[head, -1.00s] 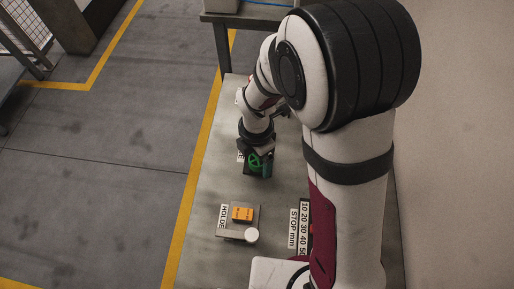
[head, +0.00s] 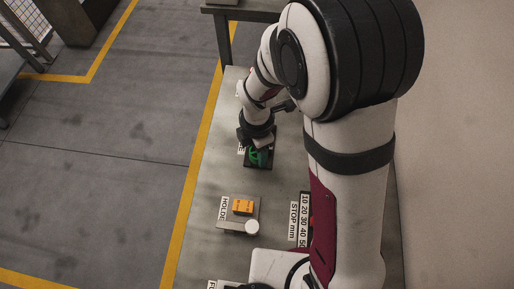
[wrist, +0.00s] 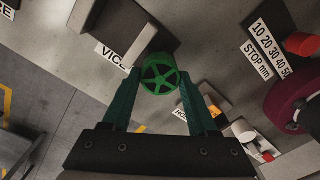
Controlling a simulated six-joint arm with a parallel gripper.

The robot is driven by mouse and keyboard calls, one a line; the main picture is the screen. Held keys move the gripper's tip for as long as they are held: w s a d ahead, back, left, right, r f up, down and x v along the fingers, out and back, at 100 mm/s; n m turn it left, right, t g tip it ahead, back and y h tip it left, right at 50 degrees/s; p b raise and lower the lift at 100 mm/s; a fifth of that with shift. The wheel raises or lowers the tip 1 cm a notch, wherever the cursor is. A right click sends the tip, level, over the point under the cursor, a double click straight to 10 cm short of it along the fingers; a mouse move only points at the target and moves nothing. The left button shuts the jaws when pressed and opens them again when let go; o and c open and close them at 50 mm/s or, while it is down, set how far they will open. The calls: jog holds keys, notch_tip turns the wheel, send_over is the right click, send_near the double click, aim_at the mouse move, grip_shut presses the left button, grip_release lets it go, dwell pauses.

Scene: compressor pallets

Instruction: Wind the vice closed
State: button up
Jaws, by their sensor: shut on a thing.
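The vice shows in the wrist view as a dark block (wrist: 104,18) with a pale grey part beside it, next to a VICE label (wrist: 112,54). Its green spoked handwheel (wrist: 160,72) faces the camera. My gripper (wrist: 160,76) has its two green fingers on either side of the wheel's rim and is shut on it. In the head view my gripper (head: 258,146) is over the vice (head: 262,163), with some green showing below the wrist. The wrist hides most of the vice there, and I cannot tell how far its jaws are apart.
A holder plate (head: 237,224) with an orange block (head: 243,207) and a white round piece (head: 252,227) stands nearer on the bench. A STOP mm scale (head: 299,219) lies right of it. Bare bench (head: 225,170) lies between vice and holder.

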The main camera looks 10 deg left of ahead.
jog(key=m, duration=0.6)
jog(key=shift+w, duration=0.1)
jog(key=m, duration=0.5)
jog(key=shift+m, duration=0.4)
jog(key=m, duration=0.6)
jog(key=shift+w, duration=0.15)
jog(key=m, duration=0.5)
jog(key=shift+d+m, duration=0.1)
jog(key=shift+m, duration=0.2)
jog(key=m, duration=0.5)
jog(key=shift+d+m, duration=0.1)
jog(key=shift+m, duration=0.2)
jog(key=m, duration=0.5)
jog(key=shift+d, duration=0.1)
jog(key=m, duration=0.5)
jog(key=shift+m, duration=2.7)
